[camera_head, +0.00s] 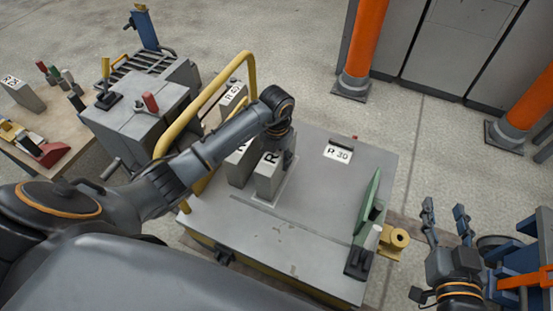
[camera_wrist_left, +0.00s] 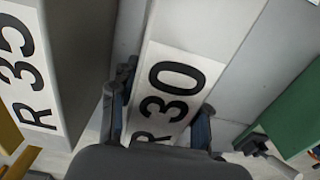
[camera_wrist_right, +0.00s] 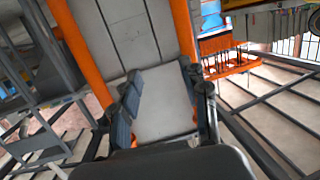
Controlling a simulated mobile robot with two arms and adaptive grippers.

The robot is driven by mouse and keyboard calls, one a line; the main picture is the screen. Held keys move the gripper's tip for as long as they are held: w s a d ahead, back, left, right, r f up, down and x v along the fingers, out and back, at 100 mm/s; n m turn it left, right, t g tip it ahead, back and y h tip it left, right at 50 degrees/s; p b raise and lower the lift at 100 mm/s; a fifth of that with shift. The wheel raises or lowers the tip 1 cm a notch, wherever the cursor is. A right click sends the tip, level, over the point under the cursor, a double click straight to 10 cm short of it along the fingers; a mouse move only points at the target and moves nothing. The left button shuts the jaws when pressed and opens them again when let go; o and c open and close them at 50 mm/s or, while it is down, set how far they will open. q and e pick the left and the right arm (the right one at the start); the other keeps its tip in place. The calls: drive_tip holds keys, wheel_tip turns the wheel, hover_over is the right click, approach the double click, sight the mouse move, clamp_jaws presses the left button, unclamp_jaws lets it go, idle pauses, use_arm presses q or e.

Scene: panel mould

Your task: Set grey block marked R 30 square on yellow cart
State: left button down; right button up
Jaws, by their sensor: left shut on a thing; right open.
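The grey block marked R 30 (camera_head: 267,178) is upright at the middle of the yellow cart's grey top (camera_head: 310,255), over a pale outlined patch. Its R 30 label (camera_wrist_left: 172,92) shows in the left wrist view. My left gripper (camera_head: 283,148) is shut on this block from above, with a finger on either side in the left wrist view (camera_wrist_left: 160,115). I cannot tell whether its base fully touches the top. My right gripper (camera_head: 445,210) is open and empty, off the cart's right side.
A grey block marked R 35 (camera_wrist_left: 32,75) stands close beside the held block; another labelled block (camera_head: 232,97) is behind. A flat R 30 label (camera_head: 338,154) lies on the top. A green plate (camera_head: 368,205) stands at the right edge. Orange posts (camera_head: 364,45) rise behind.

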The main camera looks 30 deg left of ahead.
use_arm(q)
drive_tip(key=shift+w, duration=0.1)
drive_tip(key=c, duration=0.7)
unclamp_jaws()
drive_tip(key=shift+o, duration=0.2)
